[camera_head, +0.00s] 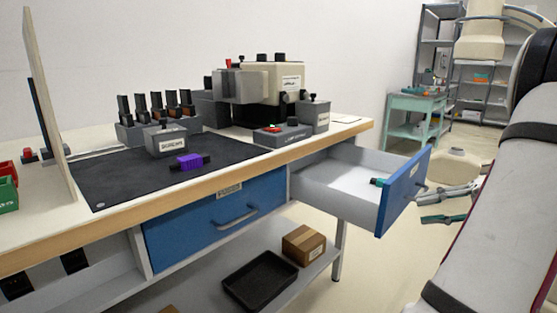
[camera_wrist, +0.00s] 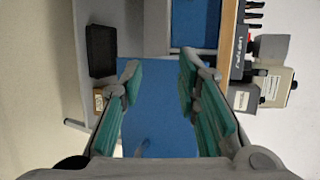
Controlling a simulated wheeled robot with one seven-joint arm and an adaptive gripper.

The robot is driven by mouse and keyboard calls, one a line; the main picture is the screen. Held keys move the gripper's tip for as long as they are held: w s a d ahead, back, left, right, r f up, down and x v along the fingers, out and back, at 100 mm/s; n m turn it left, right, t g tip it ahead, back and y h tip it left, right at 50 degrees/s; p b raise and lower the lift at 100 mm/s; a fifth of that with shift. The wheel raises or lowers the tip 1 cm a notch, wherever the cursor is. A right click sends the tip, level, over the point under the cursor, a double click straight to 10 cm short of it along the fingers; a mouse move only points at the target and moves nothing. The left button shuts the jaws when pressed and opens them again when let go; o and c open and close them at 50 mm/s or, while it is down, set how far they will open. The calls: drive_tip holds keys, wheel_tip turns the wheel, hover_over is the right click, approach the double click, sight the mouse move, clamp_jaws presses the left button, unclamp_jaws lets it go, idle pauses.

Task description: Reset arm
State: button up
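My gripper (camera_wrist: 160,66) is open and empty in the wrist view, its two teal-padded fingers well apart. The blue front of the pulled-out drawer (camera_wrist: 158,105) shows between and beyond them, with its handle (camera_wrist: 142,148) low in the view. In the head view my gripper (camera_head: 436,204) is at the right, beside the open drawer's blue front (camera_head: 404,190). Part of it is cut off behind my large arm link. A small teal and dark piece shows at the drawer's inner edge; I cannot tell what it is.
The bench (camera_head: 200,190) holds a dark mat (camera_head: 120,180), a purple object (camera_head: 190,162), a labelled grey block (camera_head: 165,140) and a beige machine (camera_head: 275,82). A closed blue drawer (camera_head: 215,220) is left of the open one. A black tray (camera_head: 260,280) and a carton (camera_head: 303,244) sit below.

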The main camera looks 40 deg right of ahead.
drive_tip(key=w+a+r+n+g+y, duration=0.15)
drive_tip(key=w+a+g, duration=0.35)
drive_tip(key=a, duration=0.5)
drive_tip(key=w+a+r+n+g+y, duration=0.1)
drive_tip(key=w+a+r+n+g, duration=0.15)
drive_tip(key=w+a, duration=0.55)
drive_tip(key=s+a+n+g+h, duration=0.2)
drive_tip(key=a+n+g, duration=0.2)
drive_tip(key=a, duration=1.2)
drive_tip(key=s+a+f+n+h, duration=0.55)
drive_tip(key=s+a, duration=0.25)
drive_tip(key=s, duration=0.4)
wheel_tip(320, 180, up, 34)
drive_tip(key=t+p, duration=0.3)
drive_tip(key=p, duration=2.9)
drive_tip(key=shift+w+d+n+h, duration=0.15)
drive_tip(key=shift+d+n+h, duration=0.15)
drive_tip(key=shift+n, duration=0.15)
